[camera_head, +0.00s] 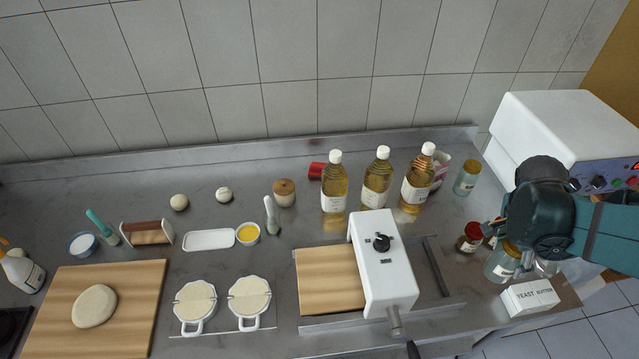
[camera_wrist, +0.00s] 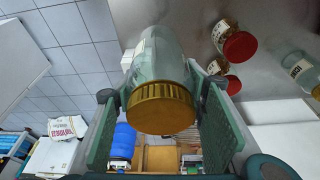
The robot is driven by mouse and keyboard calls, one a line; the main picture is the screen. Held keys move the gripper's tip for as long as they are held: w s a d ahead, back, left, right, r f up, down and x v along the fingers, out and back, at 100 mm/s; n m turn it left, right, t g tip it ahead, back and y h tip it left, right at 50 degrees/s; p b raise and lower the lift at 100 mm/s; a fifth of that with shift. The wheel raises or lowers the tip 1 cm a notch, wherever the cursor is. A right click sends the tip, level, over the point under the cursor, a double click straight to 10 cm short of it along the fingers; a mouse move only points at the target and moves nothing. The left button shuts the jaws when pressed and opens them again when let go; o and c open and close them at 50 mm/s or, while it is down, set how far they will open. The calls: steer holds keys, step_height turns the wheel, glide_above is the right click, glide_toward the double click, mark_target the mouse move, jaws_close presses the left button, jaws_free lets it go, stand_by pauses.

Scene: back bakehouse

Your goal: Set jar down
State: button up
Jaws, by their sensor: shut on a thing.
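A clear glass jar (camera_wrist: 160,55) with a gold lid fills the middle of the wrist view. My gripper (camera_wrist: 163,92) is shut on it, one pad on each side just by the lid. In the head view my gripper (camera_head: 507,222) is at the right end of the counter and partly hidden by my own wrist. A clear jar with a pale label (camera_head: 501,266) shows just below it and appears to be the held one. I cannot tell whether its base touches the steel counter (camera_head: 455,225).
Red-lidded jars (camera_head: 469,238) stand close to the left of my gripper. A white yeast box (camera_head: 529,298) stands near the counter's right edge. A white machine (camera_head: 560,130) is behind, and another glass jar (camera_head: 467,178) stands by the oil bottles (camera_head: 418,180).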

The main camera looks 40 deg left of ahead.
step_height(320, 180, up, 17)
steer(key=w+a+r+n+p, duration=0.1)
steer(key=a+n, duration=0.1)
steer(key=a, duration=1.2)
steer(key=w+a+r+n+t+y, duration=0.1)
steer(key=w+a+n, duration=0.1)
steer(key=a, duration=1.1)
steer(key=w+a+r+n+p, duration=0.1)
steer(key=a+n, duration=0.1)
steer(key=a, duration=1.2)
steer(key=s+a+f+n+y, duration=0.1)
steer(key=s+a, duration=0.6)
steer(key=a, duration=0.5)
steer(key=s+a+f+n, duration=0.15)
steer(key=s+a, duration=0.45)
steer(key=a, duration=0.6)
steer(key=s+a+f+n+y, duration=0.1)
steer(key=s+a+n, duration=0.1)
steer(key=s+a, duration=0.75)
steer(key=s+a+x, duration=0.2)
steer(key=x, duration=1.6)
steer(key=shift+f+p, duration=0.25)
steer(key=shift+p, duration=0.15)
step_height(320, 180, down, 6)
